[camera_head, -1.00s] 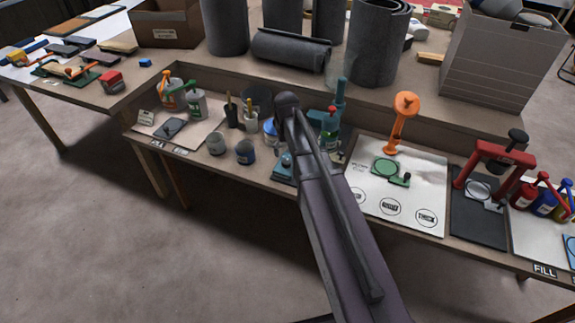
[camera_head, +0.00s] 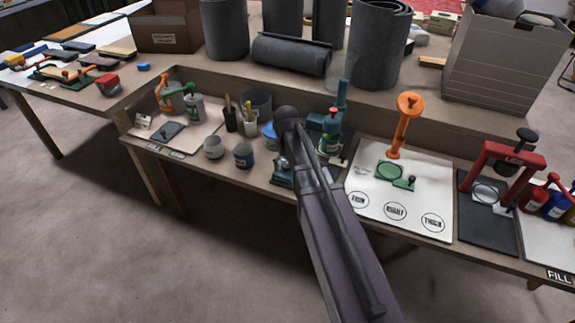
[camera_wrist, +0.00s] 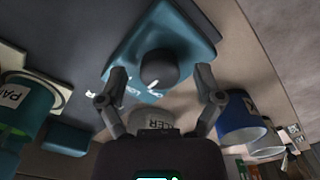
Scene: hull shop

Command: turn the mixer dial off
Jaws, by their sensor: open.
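The teal mixer (camera_head: 340,105) stands on the bench's lower shelf, partly behind my arm. Its teal base (camera_wrist: 195,30) fills the top of the wrist view. My gripper (camera_wrist: 161,74) is open, with one finger on each side of the dial in the wrist view. I cannot tell whether the fingers touch it. In the head view my arm hides the gripper and the dial.
A white mat (camera_head: 420,215) with an orange stand (camera_head: 404,125) lies right of the mixer. A red press (camera_head: 500,160) is farther right. Grey rolls (camera_head: 375,45) stand behind.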

